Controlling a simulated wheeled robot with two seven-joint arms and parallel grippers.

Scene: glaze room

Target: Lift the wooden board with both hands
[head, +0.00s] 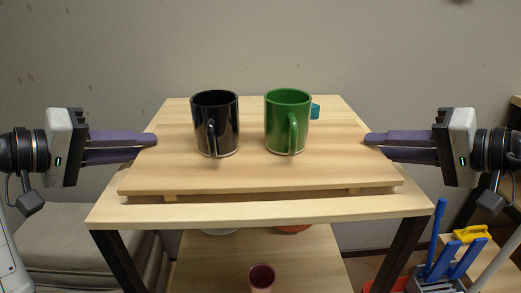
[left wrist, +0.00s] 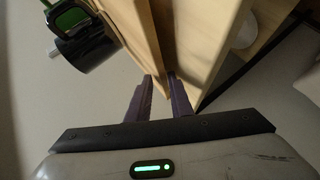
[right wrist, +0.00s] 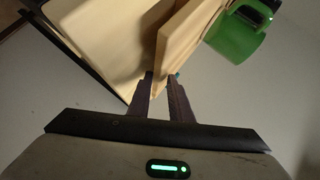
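The pale wooden board (head: 250,175) lies level over the tabletop on short feet; I cannot tell whether the feet touch the table. A black mug (head: 215,125) and a green mug (head: 287,122) stand upright on it. My left gripper (head: 145,146) is at the board's left edge, one finger above and one below; in the left wrist view the board edge (left wrist: 142,45) sits between the fingers. The lower fingertips are hidden under the board.
The board is over a wooden table (head: 260,212) with dark legs and a lower shelf (head: 215,265) holding a dark red cup (head: 261,278). A small teal object (head: 315,111) shows behind the green mug. Blue and yellow tools (head: 466,240) stand at the lower right.

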